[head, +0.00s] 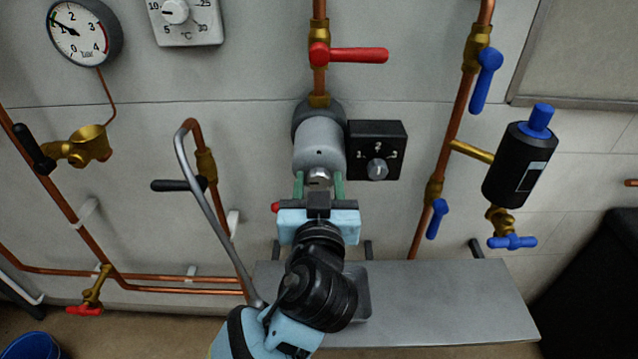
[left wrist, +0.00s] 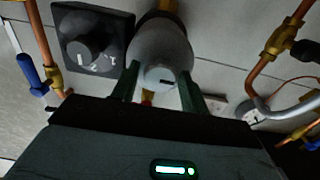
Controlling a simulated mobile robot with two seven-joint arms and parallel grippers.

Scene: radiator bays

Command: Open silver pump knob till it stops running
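The grey pump (head: 320,145) sits on the copper pipe in the middle of the wall. A small round silver knob (head: 319,177) is on its front end. In the left wrist view the silver knob (left wrist: 160,77) shows a dark slot. My left gripper (head: 319,188) is open, with one green finger on each side of the knob. In the left wrist view a narrow gap shows between the knob and my left gripper's fingers (left wrist: 160,88). My right gripper is not in view. No water shows at the knob.
A black box with a numbered dial (head: 377,170) is just right of the pump. A red lever valve (head: 355,55) is above it. Blue levers and a black cylinder (head: 518,165) are at the right. A grey bench (head: 445,300) is below. A grey curved tube rises at the left.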

